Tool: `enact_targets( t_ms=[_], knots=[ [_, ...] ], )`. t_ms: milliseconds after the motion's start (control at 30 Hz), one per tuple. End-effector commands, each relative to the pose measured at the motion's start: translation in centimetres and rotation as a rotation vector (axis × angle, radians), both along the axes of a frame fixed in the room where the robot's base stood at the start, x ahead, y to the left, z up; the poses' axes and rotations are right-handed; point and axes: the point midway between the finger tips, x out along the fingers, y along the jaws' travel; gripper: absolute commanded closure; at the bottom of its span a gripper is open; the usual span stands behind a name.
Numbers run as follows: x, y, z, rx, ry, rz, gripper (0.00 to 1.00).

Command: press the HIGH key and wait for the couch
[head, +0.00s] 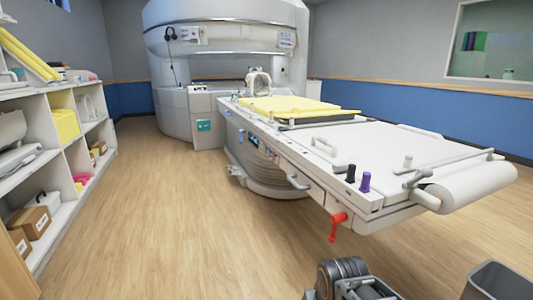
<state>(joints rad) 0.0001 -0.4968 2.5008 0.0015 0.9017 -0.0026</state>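The couch (375,150) is a long white patient table that runs from the open magnet (225,50) toward the front right. A yellow pad (285,106) lies on its far half, near a ring-shaped white coil (259,82). Small blue and dark fittings (241,135) show on the couch's left side. They are too small to read, and I cannot tell which, if any, is the HIGH key. Part of my arm shows at the bottom edge. My gripper's fingertips are not in view.
A red handle (337,224) hangs below the couch's near end, with black (350,174) and purple (364,182) knobs above. A paper roll (470,187) sticks out at the right. Shelves (50,165) line the left wall. A grey bin (497,283) stands bottom right. Wood floor between is clear.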

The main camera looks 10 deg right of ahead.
Motion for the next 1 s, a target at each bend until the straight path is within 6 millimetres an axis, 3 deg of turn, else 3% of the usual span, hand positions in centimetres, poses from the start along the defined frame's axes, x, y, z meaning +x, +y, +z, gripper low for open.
enact_targets(
  t_ms=[200, 1000],
  knots=[
    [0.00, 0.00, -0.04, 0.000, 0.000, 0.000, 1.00],
    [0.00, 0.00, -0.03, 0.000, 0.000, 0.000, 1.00]
  ],
)
